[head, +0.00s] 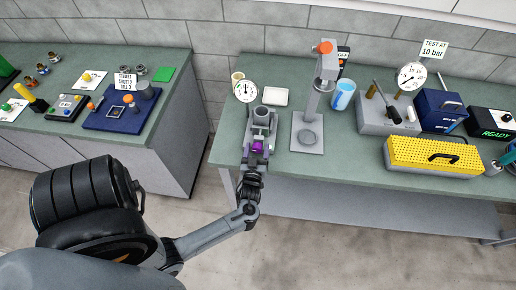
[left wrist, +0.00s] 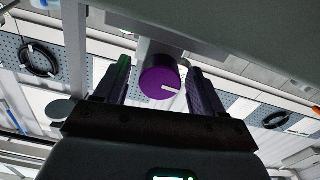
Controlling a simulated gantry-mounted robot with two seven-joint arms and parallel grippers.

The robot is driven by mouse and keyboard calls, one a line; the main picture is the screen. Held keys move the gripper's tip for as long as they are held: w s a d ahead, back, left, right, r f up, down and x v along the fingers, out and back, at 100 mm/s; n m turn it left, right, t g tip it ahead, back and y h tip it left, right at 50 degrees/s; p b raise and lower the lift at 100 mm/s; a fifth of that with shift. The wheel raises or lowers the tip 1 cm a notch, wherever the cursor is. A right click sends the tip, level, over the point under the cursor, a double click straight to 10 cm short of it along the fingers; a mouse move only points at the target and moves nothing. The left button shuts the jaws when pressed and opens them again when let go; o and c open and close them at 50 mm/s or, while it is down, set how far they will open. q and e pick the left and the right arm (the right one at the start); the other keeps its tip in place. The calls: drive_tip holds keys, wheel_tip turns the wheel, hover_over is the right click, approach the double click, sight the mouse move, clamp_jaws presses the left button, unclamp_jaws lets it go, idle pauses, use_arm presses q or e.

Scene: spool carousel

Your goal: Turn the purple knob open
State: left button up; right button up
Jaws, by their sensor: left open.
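The purple knob (head: 257,147) sits at the front of a small grey fixture (head: 262,117) near the left front corner of the right bench. In the left wrist view the knob (left wrist: 160,82) is a round purple disc with a white line pointing right. My left gripper (head: 256,158) is at the knob. In the left wrist view its two fingers (left wrist: 158,85) stand open on either side of the knob, with visible gaps at both sides. Part of the knob is hidden by my gripper in the head view. My right gripper is not in view.
A dial gauge (head: 245,91) stands just behind the fixture. To the right are a grey press (head: 310,130), a blue cup (head: 342,95) and a yellow perforated box (head: 434,157). A white tray (head: 275,96) lies behind. Floor is clear before the bench.

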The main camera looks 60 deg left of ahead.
use_arm(q)
drive_tip(key=shift+d, duration=0.1)
drive_tip(key=shift+c, duration=0.4)
drive_tip(key=c, duration=1)
drive_tip(key=shift+f+n, duration=0.15)
drive_tip(key=shift+n, duration=0.35)
drive_tip(key=shift+n+b, duration=0.5)
drive_tip(key=shift+n, duration=0.5)
drive_tip(key=o, duration=1.1)
drive_tip(key=shift+s, duration=0.1)
